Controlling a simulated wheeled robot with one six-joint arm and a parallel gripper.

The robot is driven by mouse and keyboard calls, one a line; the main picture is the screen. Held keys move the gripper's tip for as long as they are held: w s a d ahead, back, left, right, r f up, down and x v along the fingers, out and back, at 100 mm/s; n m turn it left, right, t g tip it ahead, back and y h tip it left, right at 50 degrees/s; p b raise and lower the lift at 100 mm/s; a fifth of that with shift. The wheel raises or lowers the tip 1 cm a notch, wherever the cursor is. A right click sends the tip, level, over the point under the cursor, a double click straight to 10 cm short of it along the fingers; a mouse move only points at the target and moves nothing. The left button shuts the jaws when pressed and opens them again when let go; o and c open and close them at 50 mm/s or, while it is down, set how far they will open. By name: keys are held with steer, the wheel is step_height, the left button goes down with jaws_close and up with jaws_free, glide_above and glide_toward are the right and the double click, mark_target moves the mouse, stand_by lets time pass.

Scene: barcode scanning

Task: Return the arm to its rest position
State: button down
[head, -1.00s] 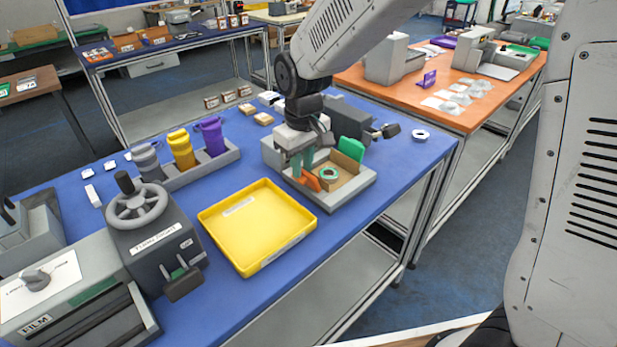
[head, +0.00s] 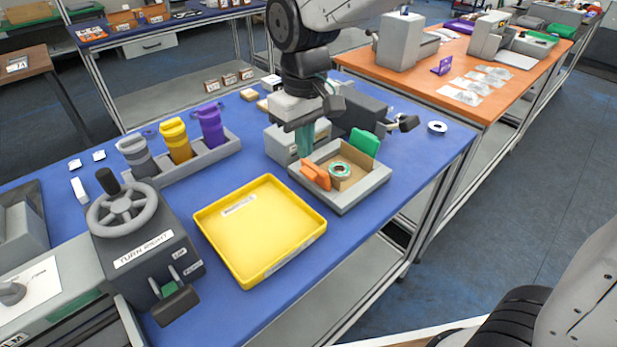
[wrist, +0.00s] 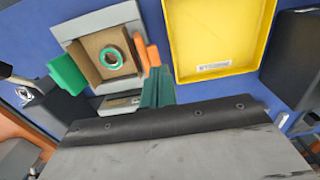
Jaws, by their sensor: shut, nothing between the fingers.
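My gripper (head: 305,143) is over the blue table, behind and left of the grey square tray (head: 345,205). Its teal fingers are shut and empty. The fingers also show in the wrist view (wrist: 157,90), beside the tray's orange part. The tray holds an open brown box (head: 352,184) with a round teal-rimmed roll (head: 340,170) in it. An orange piece (head: 316,175) and a green piece (head: 364,142) stand at its edges. My arm rises from the gripper out of the top of the head view.
A yellow tray (head: 262,228) lies empty in front. A holder with grey, yellow and purple bottles (head: 178,140) is at left, near a handwheel machine (head: 145,240). A dark grey device (head: 360,112) stands close right of my gripper. An orange table (head: 480,75) is behind.

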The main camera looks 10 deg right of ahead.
steer(key=shift+d+r, duration=0.15)
steer(key=shift+r, duration=0.1)
steer(key=s+d+r+m, duration=0.2)
steer(key=s+d+m, duration=0.1)
steer(key=s+d, duration=0.6)
steer(key=s+d+r+m+t, duration=0.1)
steer(key=s+d+m, duration=0.3)
steer(key=s+d, duration=0.6)
steer(key=shift+s+d+r, duration=0.3)
steer(key=shift+d+r, duration=0.05)
steer(key=shift+d, duration=0.3)
